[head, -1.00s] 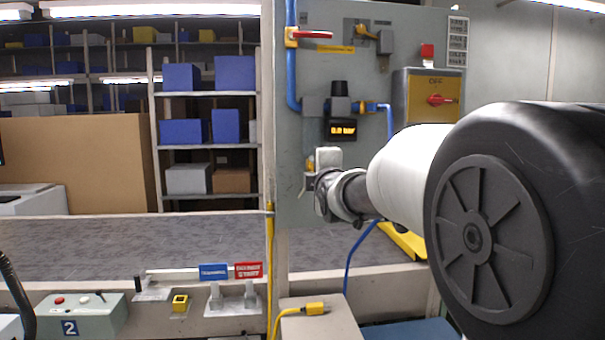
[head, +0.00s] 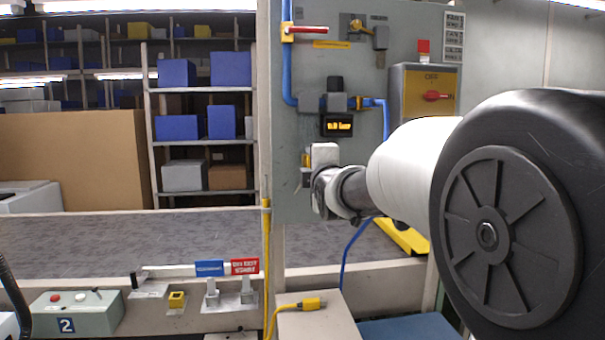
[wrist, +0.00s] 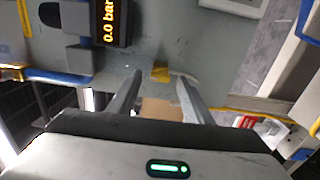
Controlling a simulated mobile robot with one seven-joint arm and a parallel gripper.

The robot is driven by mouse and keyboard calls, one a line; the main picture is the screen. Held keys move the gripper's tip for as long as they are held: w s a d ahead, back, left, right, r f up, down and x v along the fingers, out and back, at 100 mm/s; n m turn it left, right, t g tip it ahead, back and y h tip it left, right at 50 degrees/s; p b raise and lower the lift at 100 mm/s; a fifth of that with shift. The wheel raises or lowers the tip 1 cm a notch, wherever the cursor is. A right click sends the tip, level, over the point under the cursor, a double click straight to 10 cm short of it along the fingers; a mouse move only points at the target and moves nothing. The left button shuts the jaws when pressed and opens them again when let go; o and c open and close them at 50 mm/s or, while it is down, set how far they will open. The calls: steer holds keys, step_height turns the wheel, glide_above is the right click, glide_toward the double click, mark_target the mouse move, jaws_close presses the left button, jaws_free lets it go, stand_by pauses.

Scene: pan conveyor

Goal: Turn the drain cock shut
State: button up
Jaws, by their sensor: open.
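A small yellow piece (wrist: 160,73), which looks like the drain cock's handle, lies between my fingertips in the wrist view. In the head view a yellow bit (head: 306,159) shows at the left edge of the gripper, low on the grey panel; the rest of the cock is hidden. My gripper (wrist: 159,79) is open, with one finger on each side of the yellow piece. I cannot tell whether the fingers touch it. The pressure display (head: 337,125) above reads about 0.0 bar; it also shows in the wrist view (wrist: 110,22).
The grey panel (head: 300,205) carries a blue pipe with a red-handled valve (head: 306,29) and a yellow switch box with a red knob (head: 436,96).

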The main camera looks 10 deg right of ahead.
steer(key=s+p, duration=0.1)
steer(key=s, duration=1.5)
steer(key=shift+s, duration=0.3)
steer(key=shift+f, duration=0.1)
steer(key=s+f+m+g, duration=1.3)
steer(key=s+f+m, duration=0.5)
steer(key=s+f, duration=0.45)
step_height(320, 180, up, 27)
steer(key=s+p, duration=0.1)
steer(key=p, duration=2.4)
steer(key=shift+t+p, duration=0.3)
steer(key=shift+p, duration=0.05)
